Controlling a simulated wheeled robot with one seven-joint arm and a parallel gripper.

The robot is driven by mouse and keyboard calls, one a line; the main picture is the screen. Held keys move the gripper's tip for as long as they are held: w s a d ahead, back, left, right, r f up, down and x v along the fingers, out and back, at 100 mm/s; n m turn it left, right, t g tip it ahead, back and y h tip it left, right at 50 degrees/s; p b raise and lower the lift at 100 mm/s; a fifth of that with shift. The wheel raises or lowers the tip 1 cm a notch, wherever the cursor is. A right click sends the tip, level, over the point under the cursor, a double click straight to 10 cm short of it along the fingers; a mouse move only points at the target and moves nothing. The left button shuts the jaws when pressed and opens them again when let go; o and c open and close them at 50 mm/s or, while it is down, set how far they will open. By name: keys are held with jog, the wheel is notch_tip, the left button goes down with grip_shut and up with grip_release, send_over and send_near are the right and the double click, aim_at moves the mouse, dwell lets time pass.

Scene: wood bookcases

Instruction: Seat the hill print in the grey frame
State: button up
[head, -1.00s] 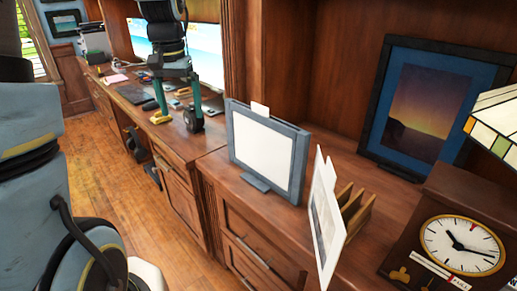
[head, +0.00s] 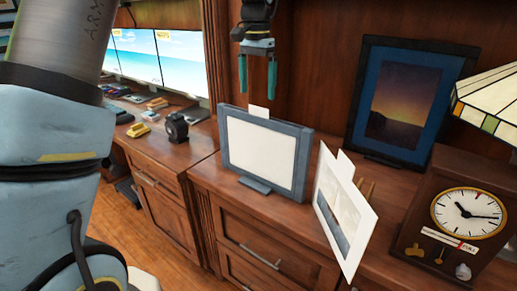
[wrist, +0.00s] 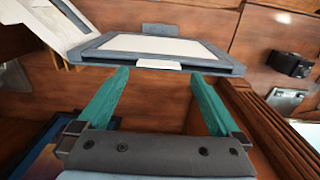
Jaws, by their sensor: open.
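The grey frame (head: 233,187) stands upright on the cabinet top, with a blank white panel inside and a white tab (head: 260,112) above its top edge. The frame also shows in the wrist view (wrist: 225,66), tab toward me. The hill print (head: 340,208), a white-bordered sheet with a grey landscape and a top tab, leans to the frame's right at a wooden rack (head: 367,190). Part of it shows at upper left in the wrist view (wrist: 52,22). My gripper (head: 257,88) is open and empty, pointing down above the frame's tab, with green fingers apart on either side.
A blue-matted sunset picture (head: 413,105) in a dark frame stands behind at the right. A wooden clock (head: 468,213) and a stained-glass lamp (head: 490,105) stand at far right. Monitors (head: 140,52), a yellow item and a black tape dispenser (head: 176,127) are on the left desk.

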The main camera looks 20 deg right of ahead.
jog(key=shift+d+f+p, duration=0.15)
jog(key=shift+f+p, duration=0.7)
jog(key=shift+f, duration=1.8)
grip_shut()
jog(key=shift+r, duration=0.15)
